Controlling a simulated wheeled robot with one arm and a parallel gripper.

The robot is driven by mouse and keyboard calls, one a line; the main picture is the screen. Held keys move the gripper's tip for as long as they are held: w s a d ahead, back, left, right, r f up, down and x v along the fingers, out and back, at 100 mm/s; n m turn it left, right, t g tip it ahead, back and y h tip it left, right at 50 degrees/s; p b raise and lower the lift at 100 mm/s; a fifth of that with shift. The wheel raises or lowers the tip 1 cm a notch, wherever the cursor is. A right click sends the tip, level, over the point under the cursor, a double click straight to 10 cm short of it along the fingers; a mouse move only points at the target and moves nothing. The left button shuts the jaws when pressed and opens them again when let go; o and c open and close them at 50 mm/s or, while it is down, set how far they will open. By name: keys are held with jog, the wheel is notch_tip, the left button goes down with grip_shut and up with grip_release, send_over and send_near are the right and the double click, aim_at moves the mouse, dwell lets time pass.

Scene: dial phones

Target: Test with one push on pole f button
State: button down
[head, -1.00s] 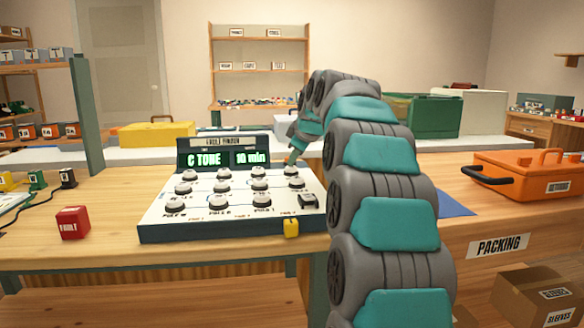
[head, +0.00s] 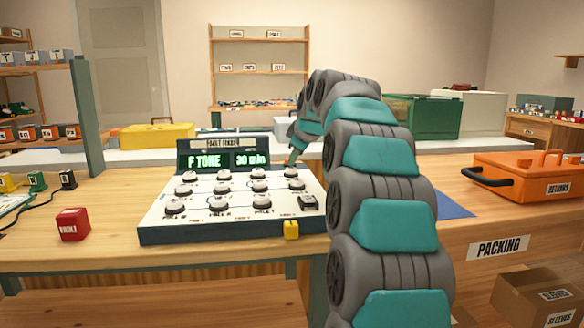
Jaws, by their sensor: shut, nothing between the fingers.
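The fault finder panel (head: 155,232) stands on the wooden bench, with rows of round white-topped buttons and small labels. Its display (head: 222,161) reads "F TONE" and "30 min" in green. My gripper (head: 291,161) is shut and empty. It points down at the panel's back right corner, its tip just above or on the back right button (head: 291,172); I cannot tell if they touch. The button labels are too small to read surely, so I cannot tell by label which is pole F. My arm hides the bench behind it.
An orange returns case (head: 530,180) is at the right. A yellow box (head: 155,136) stands behind.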

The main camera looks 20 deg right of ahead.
aim_at(294, 170)
jog(key=shift+r, duration=0.3)
notch_tip(294, 170, up, 6)
jog(key=p, duration=0.3)
jog(key=shift+f+p, duration=0.1)
jog(key=shift+p, duration=0.2)
dwell(0.8)
